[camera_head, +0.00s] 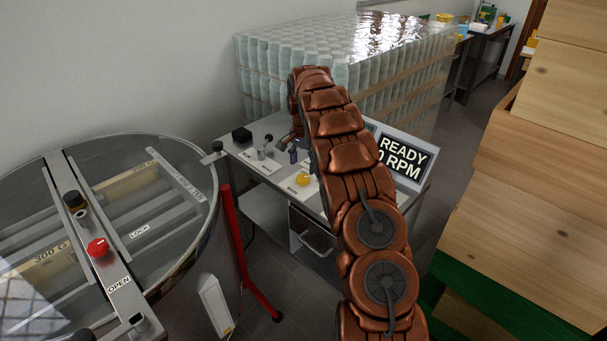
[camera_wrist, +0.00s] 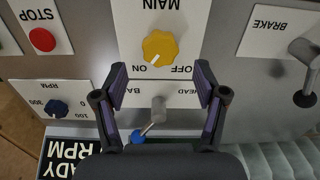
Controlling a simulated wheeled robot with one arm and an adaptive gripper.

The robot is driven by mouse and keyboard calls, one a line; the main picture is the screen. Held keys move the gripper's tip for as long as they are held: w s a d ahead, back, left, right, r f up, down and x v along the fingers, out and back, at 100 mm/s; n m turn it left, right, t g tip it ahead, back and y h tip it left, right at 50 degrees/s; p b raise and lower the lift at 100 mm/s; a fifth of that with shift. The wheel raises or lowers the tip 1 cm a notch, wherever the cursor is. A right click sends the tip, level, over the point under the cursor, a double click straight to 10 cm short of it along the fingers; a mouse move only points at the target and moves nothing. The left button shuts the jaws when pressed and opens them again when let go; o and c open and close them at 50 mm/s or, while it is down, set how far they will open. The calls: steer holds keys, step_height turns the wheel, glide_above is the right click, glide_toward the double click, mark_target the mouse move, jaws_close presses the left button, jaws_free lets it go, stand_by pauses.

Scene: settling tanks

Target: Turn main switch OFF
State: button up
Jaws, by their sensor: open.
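The main switch is a yellow rotary knob (camera_wrist: 159,47) on a white plate marked MAIN (camera_wrist: 189,22), upside down in the wrist view. Its pale pointer mark is at the lower left, toward the ON label. The OFF label is at the lower right. In the head view the yellow knob (camera_head: 303,179) sits on the control desk. My gripper (camera_wrist: 161,78) is open, with its two dark fingers apart. In the wrist image they frame the space just below the knob, and nothing is between them that I can see held. In the head view my arm partly hides the gripper (camera_head: 293,155).
A red stop button (camera_wrist: 42,39), blue RPM knob (camera_wrist: 57,108), blue-tipped lever (camera_wrist: 138,136) and brake lever (camera_wrist: 305,88) surround the switch. A display (camera_head: 402,161) reads READY 0 RPM. A glass-lidded drum (camera_head: 150,225) stands left, wooden boxes (camera_head: 545,150) right.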

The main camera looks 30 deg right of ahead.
mark_target(303, 177)
step_height(303, 177, down, 5)
steer(key=shift+f+p, duration=0.1)
steer(key=shift+p, duration=0.65)
steer(key=c, duration=1.1)
